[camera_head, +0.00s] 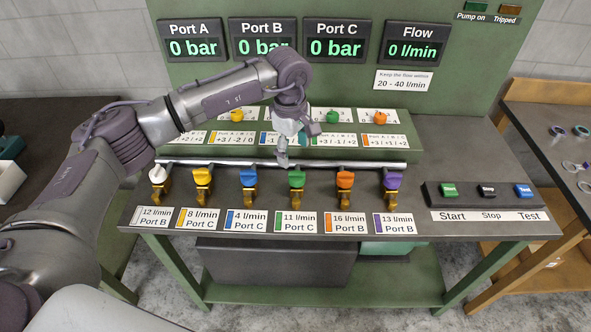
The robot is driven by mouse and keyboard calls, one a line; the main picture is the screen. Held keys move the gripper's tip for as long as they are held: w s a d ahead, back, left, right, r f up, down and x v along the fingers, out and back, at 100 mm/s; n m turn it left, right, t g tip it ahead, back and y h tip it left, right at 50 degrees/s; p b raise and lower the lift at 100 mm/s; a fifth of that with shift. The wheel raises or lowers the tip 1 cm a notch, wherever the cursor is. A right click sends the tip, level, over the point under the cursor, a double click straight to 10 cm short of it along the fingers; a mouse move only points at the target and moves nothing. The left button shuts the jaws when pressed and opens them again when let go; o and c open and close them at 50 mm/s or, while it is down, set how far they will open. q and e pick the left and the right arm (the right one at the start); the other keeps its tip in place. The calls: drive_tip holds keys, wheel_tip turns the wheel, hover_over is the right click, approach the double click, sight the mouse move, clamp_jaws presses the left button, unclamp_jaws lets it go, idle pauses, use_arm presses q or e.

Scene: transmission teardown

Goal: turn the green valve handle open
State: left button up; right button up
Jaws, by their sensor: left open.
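The green valve handle (296,178) sits in the front row of valves, above a card reading 11 l/min Port C. It is the fourth handle from the left. My left gripper (282,157) points down just behind and slightly left of it, near the silver pipe (370,164). The gripper is open and appears apart from the handle. Its fingers are small in the picture and nothing is seen between them. My right gripper is not in view.
A blue handle (248,177) and an orange handle (345,179) flank the green one. A back row holds small knobs, including a green knob (333,116). The button box (486,193) stands at the right. Displays read 0 bar and 0 l/min.

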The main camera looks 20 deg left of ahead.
sight(295, 173)
use_arm(q)
drive_tip(key=f, duration=0.3)
drive_tip(key=f+p, duration=0.1)
drive_tip(key=f, duration=0.5)
drive_tip(key=shift+w+d+p, duration=0.1)
drive_tip(key=shift+w+p, duration=0.2)
drive_tip(key=shift+p, duration=0.1)
drive_tip(key=c, duration=1.1)
drive_tip(key=shift+c, duration=0.2)
